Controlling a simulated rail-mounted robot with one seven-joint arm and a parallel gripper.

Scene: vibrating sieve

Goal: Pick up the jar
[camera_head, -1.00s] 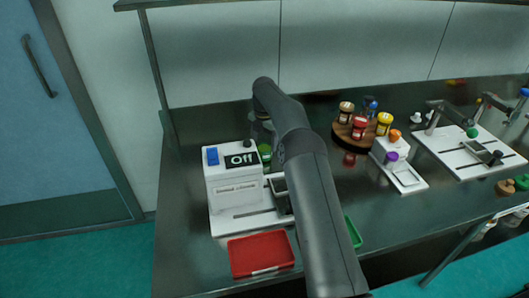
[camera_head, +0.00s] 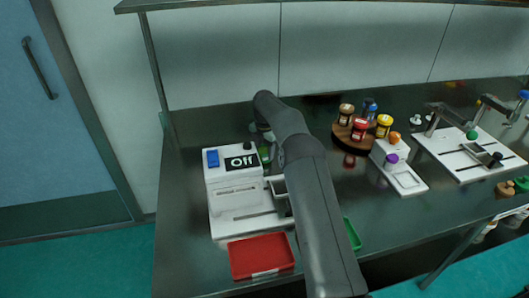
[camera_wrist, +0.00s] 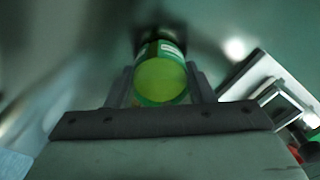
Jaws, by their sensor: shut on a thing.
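The jar (camera_wrist: 160,80) has a green lid and a dark body with a pale label, as the wrist view shows. My gripper (camera_wrist: 160,85) is shut on it, with one finger on each side of the lid. In the head view the jar (camera_head: 264,153) shows only as a bit of green behind the white machine, mostly hidden by my arm. Whether its base touches the table cannot be told.
The white sieve machine (camera_head: 233,189) with an "Off" display stands just left of my arm. A red tray (camera_head: 261,256) lies in front, and a green tray (camera_head: 352,233) to the right. A round wooden rack (camera_head: 345,137) holds several jars. The table's back left is clear.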

